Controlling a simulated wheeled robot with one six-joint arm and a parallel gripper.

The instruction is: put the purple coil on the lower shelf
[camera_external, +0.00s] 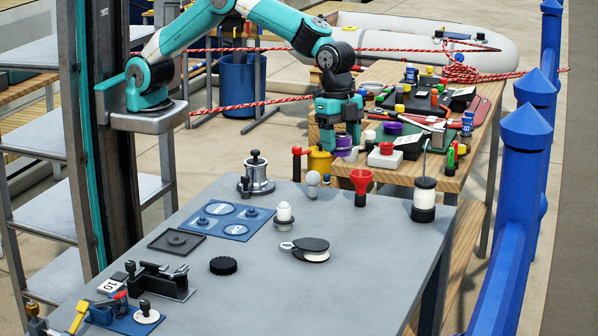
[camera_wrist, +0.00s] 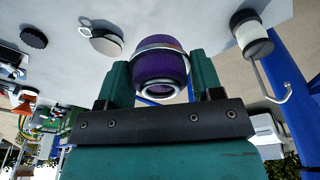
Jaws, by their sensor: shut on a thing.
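My gripper (camera_external: 340,140) is shut on the purple coil (camera_external: 344,142), which is held above the far edge of the grey table. In the wrist view the coil (camera_wrist: 160,70) sits between the two green fingers of my gripper (camera_wrist: 160,80), with a pale ring around it and its open end towards the camera. A metal rack at the left has several grey shelves, among them a middle one (camera_external: 40,137) and a lower one (camera_external: 52,206); their bare tops show. I cannot tell which one the task means by the lower shelf.
The grey table (camera_external: 330,285) holds a red funnel (camera_external: 361,186), a black-and-white cylinder (camera_external: 424,199), a pulley block (camera_external: 306,249) and a winch (camera_external: 256,175). A cluttered wooden table (camera_external: 455,180) stands behind. Red-and-white rope (camera_external: 250,104) crosses behind my arm. Blue posts (camera_external: 536,120) line the right.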

